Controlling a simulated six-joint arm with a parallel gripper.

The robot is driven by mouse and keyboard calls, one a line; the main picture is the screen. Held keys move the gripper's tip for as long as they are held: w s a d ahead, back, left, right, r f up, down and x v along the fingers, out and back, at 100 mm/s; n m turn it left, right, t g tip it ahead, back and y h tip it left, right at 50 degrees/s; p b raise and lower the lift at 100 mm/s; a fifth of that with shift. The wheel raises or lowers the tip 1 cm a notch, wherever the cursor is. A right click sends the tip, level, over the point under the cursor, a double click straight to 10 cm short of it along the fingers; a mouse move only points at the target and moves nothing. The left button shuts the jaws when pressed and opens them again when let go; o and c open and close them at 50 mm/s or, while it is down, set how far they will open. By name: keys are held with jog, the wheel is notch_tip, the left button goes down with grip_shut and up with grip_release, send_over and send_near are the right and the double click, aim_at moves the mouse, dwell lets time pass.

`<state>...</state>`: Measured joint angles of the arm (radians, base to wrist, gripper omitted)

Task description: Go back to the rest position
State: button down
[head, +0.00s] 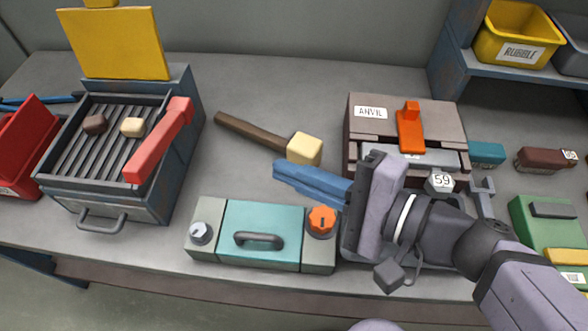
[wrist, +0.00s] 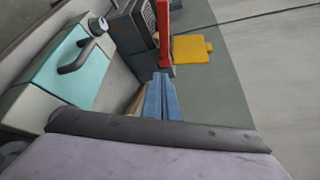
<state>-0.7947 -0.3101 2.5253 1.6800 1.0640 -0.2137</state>
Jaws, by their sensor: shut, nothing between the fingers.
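My gripper (head: 275,172) has blue fingers that lie together, shut and empty. It points left above the bench, between the mallet and the teal-lidded box. In the wrist view the blue fingers (wrist: 161,97) reach toward the grill. The mallet (head: 304,149), with a pale head and brown handle, lies just beyond the fingertips in the head view. The teal-lidded box (head: 260,232) stands in front of and below the fingers, and it also shows at the left of the wrist view (wrist: 75,65). My gripper's body hides part of the bench by the anvil box.
A grill (head: 100,205) with a raised yellow lid (head: 115,42), a red handle and two small lumps stands at left. The anvil box (head: 366,130) with an orange latch is close behind my gripper. A red bin (head: 28,150) is far left; a shelf with a yellow rubble bin (head: 500,30) is back right.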

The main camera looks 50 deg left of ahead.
jog(key=shift+r+p, duration=0.95)
jog(key=shift+r, duration=0.45)
